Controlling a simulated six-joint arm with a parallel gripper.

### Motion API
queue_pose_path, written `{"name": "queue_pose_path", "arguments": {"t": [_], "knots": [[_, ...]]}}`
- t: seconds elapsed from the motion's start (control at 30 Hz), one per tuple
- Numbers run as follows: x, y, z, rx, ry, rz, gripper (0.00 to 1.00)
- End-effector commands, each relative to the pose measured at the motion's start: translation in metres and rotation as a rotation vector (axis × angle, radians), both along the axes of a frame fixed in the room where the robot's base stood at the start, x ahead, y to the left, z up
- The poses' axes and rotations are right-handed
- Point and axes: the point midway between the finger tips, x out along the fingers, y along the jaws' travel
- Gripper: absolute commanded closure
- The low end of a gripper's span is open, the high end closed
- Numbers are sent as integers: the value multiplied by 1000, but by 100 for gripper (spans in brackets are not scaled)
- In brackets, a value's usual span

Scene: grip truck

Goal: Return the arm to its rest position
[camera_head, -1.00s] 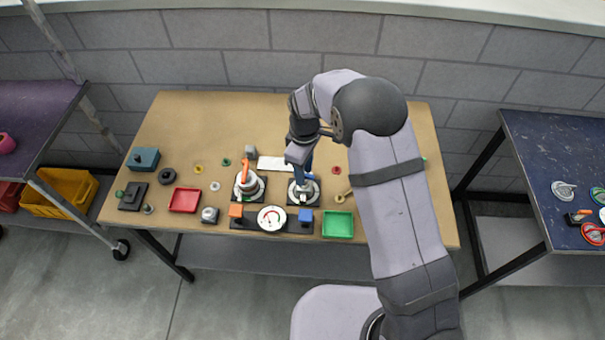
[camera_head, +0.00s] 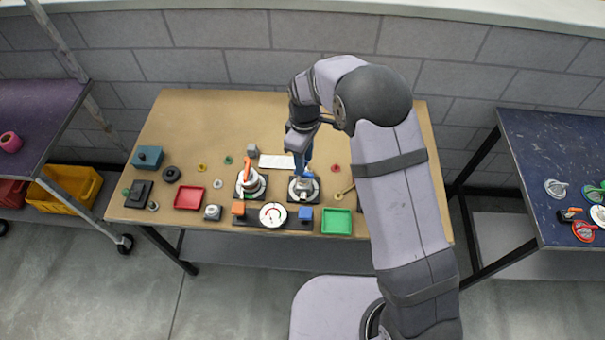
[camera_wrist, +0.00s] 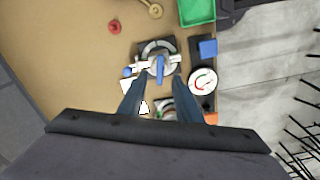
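My gripper (camera_wrist: 158,84) is open, with its two dark blue fingers apart and nothing seen held between them. It also shows in the head view (camera_head: 302,165), pointing down over the valve with the blue handle (camera_head: 304,191). In the wrist view that blue handle (camera_wrist: 160,69) lies just past the fingertips, between their lines; I cannot tell the exact height gap. My arm (camera_head: 400,200) is bent over the workbench (camera_head: 220,115) from the right front, and hides part of its right side.
A valve with an orange handle (camera_head: 249,183) stands to the left. In front are a gauge panel (camera_head: 272,215), a green tray (camera_head: 337,222) and a red tray (camera_head: 189,198). A white card (camera_head: 276,162) lies behind. A blue-topped table (camera_head: 555,140) stands right; a shelf cart (camera_head: 35,120) stands left.

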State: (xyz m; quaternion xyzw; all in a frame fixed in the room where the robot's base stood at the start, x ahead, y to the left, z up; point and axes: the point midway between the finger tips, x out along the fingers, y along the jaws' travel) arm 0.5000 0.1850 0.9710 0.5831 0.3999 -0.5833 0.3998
Motion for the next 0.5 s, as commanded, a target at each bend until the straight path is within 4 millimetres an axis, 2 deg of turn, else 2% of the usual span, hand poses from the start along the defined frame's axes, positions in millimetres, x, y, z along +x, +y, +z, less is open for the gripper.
{"name": "queue_pose_path", "arguments": {"t": [0.27, 0.37, 0.5], "knots": [[0, -1, 1, 0, 0, -5, 69], [-3, -9, 7, 0, -2, -40, 69], [-15, -34, 25, 1, -3, -157, 69]]}}
